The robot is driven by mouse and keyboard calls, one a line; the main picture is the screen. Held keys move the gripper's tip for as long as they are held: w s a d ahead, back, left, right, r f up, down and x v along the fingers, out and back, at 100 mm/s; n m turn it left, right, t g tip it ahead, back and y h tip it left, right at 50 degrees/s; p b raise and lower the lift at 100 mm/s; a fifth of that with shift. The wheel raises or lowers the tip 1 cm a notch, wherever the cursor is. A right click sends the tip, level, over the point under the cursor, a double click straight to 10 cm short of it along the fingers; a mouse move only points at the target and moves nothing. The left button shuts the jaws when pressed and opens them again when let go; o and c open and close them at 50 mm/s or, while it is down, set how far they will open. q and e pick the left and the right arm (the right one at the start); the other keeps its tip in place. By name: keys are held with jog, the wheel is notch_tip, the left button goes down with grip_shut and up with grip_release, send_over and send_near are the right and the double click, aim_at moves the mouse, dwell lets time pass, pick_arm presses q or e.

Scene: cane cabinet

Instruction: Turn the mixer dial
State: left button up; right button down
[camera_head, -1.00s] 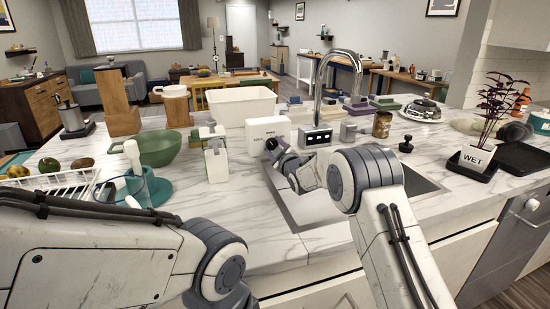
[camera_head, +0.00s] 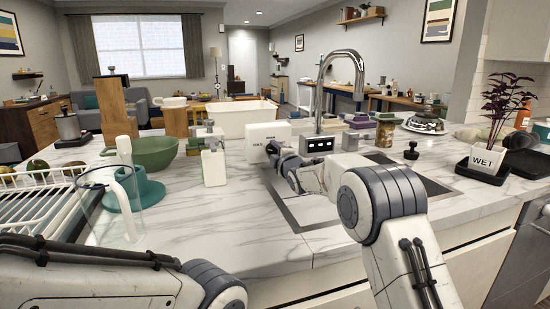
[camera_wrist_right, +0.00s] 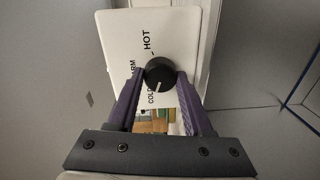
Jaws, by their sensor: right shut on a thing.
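The mixer dial (camera_wrist_right: 159,73) is a round black knob with a pale pointer line, on a white panel (camera_wrist_right: 125,35) lettered COLD, WARM and HOT. In the right wrist view, the two purple fingers of my right gripper (camera_wrist_right: 160,82) are shut on the dial, one on each side. In the head view, the white mixer box (camera_head: 260,132) stands behind the sink, and my right gripper (camera_head: 273,150) is at its front face, hiding the dial there. My left arm shows at lower left in the head view; its gripper is out of view.
A chrome faucet (camera_head: 320,95) rises behind the sink (camera_head: 300,208). A white soap bottle (camera_head: 213,166), a green bowl (camera_head: 152,155) and a clear pitcher (camera_head: 112,205) stand to the left. A potted plant (camera_head: 485,160) stands at the right.

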dwell(0.4)
jog(key=shift+c, duration=1.6)
grip_release()
jog(key=b+v, duration=0.1)
jog(key=v, duration=0.9)
jog(key=shift+s+b, duration=0.25)
jog(key=shift+b, duration=0.05)
